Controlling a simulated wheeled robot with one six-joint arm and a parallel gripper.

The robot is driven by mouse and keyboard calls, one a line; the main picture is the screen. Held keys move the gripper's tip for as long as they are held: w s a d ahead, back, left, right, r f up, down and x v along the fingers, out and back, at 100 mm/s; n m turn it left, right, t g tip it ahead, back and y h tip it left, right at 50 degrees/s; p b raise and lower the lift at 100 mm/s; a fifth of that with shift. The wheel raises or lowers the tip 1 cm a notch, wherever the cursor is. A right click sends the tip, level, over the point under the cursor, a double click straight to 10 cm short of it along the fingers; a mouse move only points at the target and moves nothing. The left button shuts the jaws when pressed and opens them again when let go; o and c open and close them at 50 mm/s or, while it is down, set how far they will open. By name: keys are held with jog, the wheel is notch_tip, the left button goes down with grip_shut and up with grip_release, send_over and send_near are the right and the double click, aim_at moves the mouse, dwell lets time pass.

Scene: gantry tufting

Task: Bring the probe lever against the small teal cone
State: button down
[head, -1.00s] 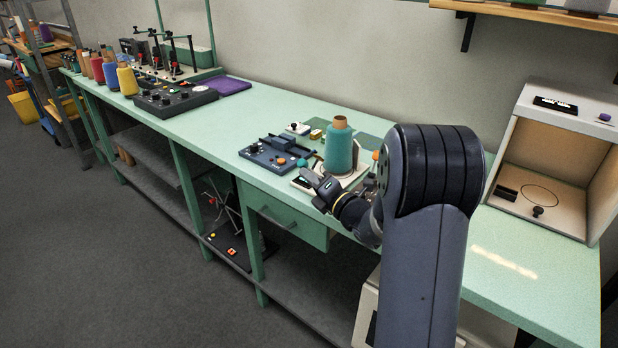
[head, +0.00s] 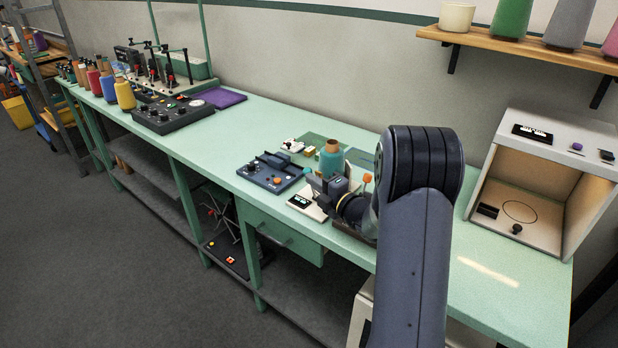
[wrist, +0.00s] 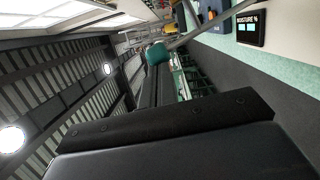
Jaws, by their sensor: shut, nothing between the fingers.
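A teal yarn cone (head: 330,163) with a brown top stands on the bench, behind my gripper in the head view. My gripper (head: 318,185) is shut and empty, in front of the cone and above a pale device base (head: 307,206). A thin lever with an orange knob (head: 367,177) rises just right of the gripper. In the wrist view a teal knob (wrist: 157,53) sits at the end of a grey rod, beyond the dark gripper body. My gripper hides the cone's lower part and much of the device. I cannot tell whether anything touches the cone.
A dark blue control box (head: 270,172) sits left of the gripper. A display reading "MOISTURE %" (wrist: 247,26) shows in the wrist view. An open-fronted light booth (head: 540,190) stands at the right. The bench's front right part is clear.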

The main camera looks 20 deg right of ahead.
jog(key=shift+w+d+r+m+p, duration=0.3)
jog(key=shift+w+d+m+p, duration=0.2)
jog(key=shift+d+p, duration=0.2)
jog(key=shift+w+d+r+m+p, duration=0.35)
jog(key=shift+w+d+p, duration=0.2)
jog(key=shift+d, duration=0.2)
jog(key=s+a+r+b+v, duration=0.1)
jog(key=a+v, duration=0.1)
jog(key=v, duration=1)
jog(key=shift+s, duration=0.4)
jog(key=shift+a+r, duration=0.1)
